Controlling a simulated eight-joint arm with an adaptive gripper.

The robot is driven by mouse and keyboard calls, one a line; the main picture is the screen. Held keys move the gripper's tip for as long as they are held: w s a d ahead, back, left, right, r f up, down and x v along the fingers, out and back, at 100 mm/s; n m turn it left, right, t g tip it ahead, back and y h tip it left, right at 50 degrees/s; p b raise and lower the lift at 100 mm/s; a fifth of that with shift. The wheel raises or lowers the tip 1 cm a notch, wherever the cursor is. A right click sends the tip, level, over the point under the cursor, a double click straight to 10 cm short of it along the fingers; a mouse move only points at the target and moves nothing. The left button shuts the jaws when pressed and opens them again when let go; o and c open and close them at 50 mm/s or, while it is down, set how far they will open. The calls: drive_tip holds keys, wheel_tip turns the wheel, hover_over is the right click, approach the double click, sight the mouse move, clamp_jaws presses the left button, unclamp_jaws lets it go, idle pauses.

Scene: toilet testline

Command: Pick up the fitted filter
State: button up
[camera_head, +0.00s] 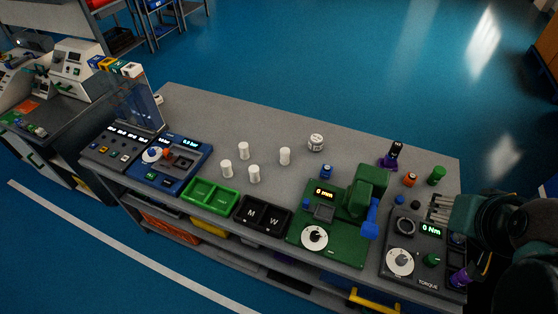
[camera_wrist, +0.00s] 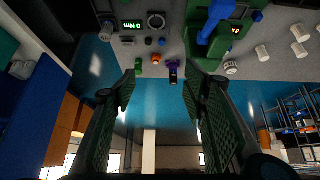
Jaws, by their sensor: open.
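I cannot tell for certain which thing is the fitted filter. Several plain white cylinders (camera_head: 243,151) stand upright on the grey bench left of centre; some also show in the wrist view (camera_wrist: 299,49). A wider white jar with dark markings (camera_head: 316,142) stands behind them, and it shows in the wrist view (camera_wrist: 230,67). The blue station (camera_head: 172,163) at left carries a white dial and a small orange part. My gripper (camera_head: 440,207) is over the bench's right end, near the torque unit, far from the white cylinders. Its fingers (camera_wrist: 158,88) are spread and empty.
A green press (camera_head: 367,190), black M/W tray (camera_head: 263,214), green tray (camera_head: 209,195) and torque unit (camera_head: 414,247) line the front edge. A purple holder (camera_head: 391,157), orange part (camera_head: 410,179) and green cylinder (camera_head: 436,175) stand back right.

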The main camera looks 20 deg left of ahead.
drive_tip(key=w+a+f+n+t+b, duration=0.1)
drive_tip(key=w+a+f+b, duration=0.45)
drive_tip(key=w+a, duration=0.55)
drive_tip(key=n+t+y+b, duration=0.2)
drive_tip(key=t+b, duration=0.1)
drive_tip(key=b, duration=0.5)
hover_over(253, 172)
drive_tip(key=w+d, duration=0.1)
drive_tip(key=d, duration=1.6)
wheel_tip(253, 172, down, 17)
drive_tip(key=s+a+f+y+b, duration=0.1)
drive_tip(key=s+a+f, duration=0.1)
drive_tip(key=a, duration=0.3)
drive_tip(key=s+a+f+t+b, duration=0.1)
drive_tip(key=s+a+f, duration=0.1)
drive_tip(key=a, duration=0.3)
drive_tip(key=s+a+f+n+y+b, duration=0.1)
drive_tip(key=s+a+f, duration=0.1)
drive_tip(key=a+f, duration=0.2)
drive_tip(key=shift+s+a+f+t+y, duration=0.1)
drive_tip(key=shift+a+f+t+y, duration=0.25)
drive_tip(key=shift+a, duration=0.35)
drive_tip(key=shift+b+x, duration=0.5)
drive_tip(key=shift+x, duration=0.8)
